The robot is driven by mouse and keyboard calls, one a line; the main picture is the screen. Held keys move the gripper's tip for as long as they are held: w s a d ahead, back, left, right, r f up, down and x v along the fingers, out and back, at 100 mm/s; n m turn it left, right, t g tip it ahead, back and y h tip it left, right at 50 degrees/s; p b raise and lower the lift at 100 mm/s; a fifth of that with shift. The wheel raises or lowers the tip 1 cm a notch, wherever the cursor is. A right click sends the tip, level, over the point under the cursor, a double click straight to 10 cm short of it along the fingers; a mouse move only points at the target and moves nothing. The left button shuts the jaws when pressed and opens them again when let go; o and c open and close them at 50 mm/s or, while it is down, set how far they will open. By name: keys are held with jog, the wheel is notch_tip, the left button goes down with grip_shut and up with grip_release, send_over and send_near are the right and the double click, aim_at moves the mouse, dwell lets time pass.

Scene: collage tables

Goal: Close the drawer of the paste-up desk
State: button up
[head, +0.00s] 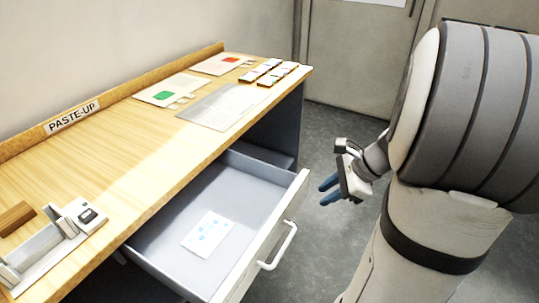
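The paste-up desk (110,150) has a light wooden top and a "PASTE-UP" label (72,117) on its back ledge. Its drawer (165,228) is pulled out below the front edge of the top. The drawer has pale grey walls and a white bar handle (283,246) on its front. A white sheet with blue marks (208,232) lies inside on the drawer floor. My gripper (328,190), with blue fingers, is in the air right of the drawer's far front corner. It is apart from the handle, with a gap between its fingers and nothing visible in it.
Floor (320,240) right of the drawer is clear.

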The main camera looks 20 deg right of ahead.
jog(key=d+f+m+t, duration=0.1)
jog(key=d+m, duration=0.1)
jog(key=d+f+m+b, duration=0.1)
jog(key=d+f+m, duration=0.1)
jog(key=w+d+f+m+t+b, duration=0.1)
jog(key=d+f+m, duration=0.1)
jog(key=d, duration=0.1)
jog(key=shift+w+t+y, duration=0.1)
jog(key=shift+t+y, duration=0.2)
grip_shut()
jog(key=b, duration=0.4)
send_near(298, 201)
jog(key=x, duration=0.3)
jog(key=s+x, duration=0.1)
jog(key=x, duration=0.1)
jog(key=shift+f, duration=0.3)
jog(key=shift+w+a+r, duration=0.1)
jog(key=shift+w+a, duration=0.25)
jog(key=shift+w, duration=0.15)
jog(key=shift+w, duration=0.1)
